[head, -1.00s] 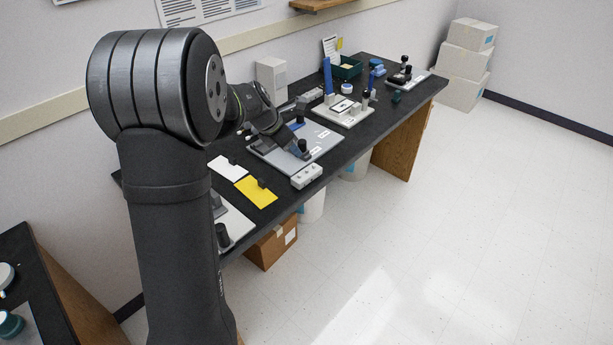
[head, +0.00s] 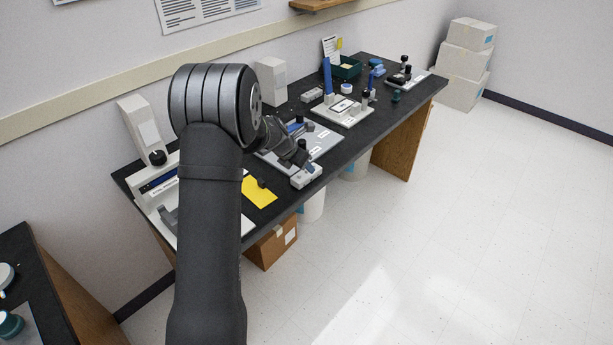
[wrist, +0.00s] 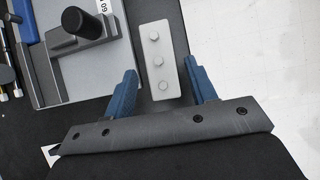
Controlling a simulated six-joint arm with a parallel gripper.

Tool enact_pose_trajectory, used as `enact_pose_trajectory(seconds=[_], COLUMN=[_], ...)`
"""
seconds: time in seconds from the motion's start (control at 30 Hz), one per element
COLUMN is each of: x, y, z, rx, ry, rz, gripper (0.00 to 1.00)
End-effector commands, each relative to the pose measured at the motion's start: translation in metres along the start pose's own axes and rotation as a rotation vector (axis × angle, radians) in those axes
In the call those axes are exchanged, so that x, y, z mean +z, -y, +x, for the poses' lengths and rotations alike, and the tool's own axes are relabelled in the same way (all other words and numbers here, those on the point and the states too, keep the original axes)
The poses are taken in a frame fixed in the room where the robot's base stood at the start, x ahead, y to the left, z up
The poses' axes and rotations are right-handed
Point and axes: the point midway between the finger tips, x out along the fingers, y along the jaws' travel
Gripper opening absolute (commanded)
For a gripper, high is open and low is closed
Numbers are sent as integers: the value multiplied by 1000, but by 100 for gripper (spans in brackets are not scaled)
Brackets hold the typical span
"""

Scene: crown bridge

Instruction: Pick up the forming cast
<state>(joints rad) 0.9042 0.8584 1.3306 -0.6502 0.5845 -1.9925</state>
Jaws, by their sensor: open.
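A pale block with three round studs, apparently the forming cast (wrist: 152,37), lies on the dark bench in the wrist view. My gripper (wrist: 160,72) is open, with one blue finger on each side of the block's near end in that picture. I see gaps between block and fingers; their height above it is hard to tell. In the head view the cast (head: 301,181) sits near the bench's front edge, right below my gripper (head: 311,168), which partly covers it.
A grey plate (head: 325,143) with a dark cylindrical knob (wrist: 83,21) is close beside the cast. A yellow card (head: 262,194) lies to the left. The bench's front edge is close by, with open floor (head: 430,240) beyond. Several fixtures stand farther along the bench.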

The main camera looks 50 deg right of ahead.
Motion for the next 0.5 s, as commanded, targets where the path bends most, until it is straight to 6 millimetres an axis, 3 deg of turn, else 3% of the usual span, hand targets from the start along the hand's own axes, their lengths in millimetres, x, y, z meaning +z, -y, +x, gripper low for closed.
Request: enact_pose_trajectory(seconds=[0.3, 0.5], x=[-12, -12], y=[-2, -3], z=[39, 52], rx=[-2, 0], ry=[-2, -1], rz=[1, 1], gripper=[52, 52])
